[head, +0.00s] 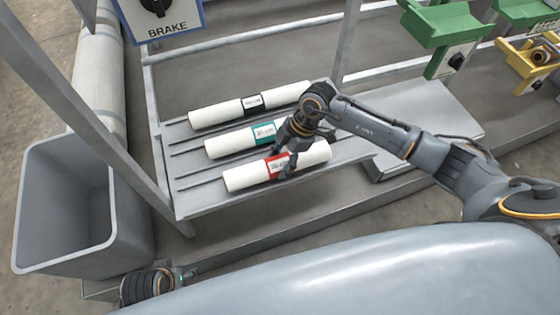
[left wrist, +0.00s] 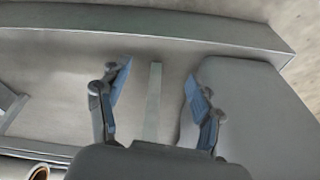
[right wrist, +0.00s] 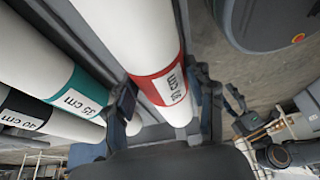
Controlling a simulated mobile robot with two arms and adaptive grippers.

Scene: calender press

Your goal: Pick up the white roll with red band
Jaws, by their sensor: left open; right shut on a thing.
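The white roll with red band (head: 243,178) is the nearest of three rolls on the slatted grey rack (head: 190,207). My right gripper (head: 284,163) reaches it from above and is shut around it at the red band. In the right wrist view the red band (right wrist: 163,84), with its printed label, sits between the two fingers (right wrist: 166,108). I cannot tell whether the roll is clear of the slats. My left gripper (head: 188,273) is low at the left of the head view. The left wrist view shows its fingers (left wrist: 157,95) open and empty.
Behind lie a roll with a teal band (head: 232,142) and one with a black band (head: 225,111). A grey bin (head: 60,255) stands left of the rack. A frame post (head: 90,110) rises beside it, and a BRAKE panel (head: 165,22) is above.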

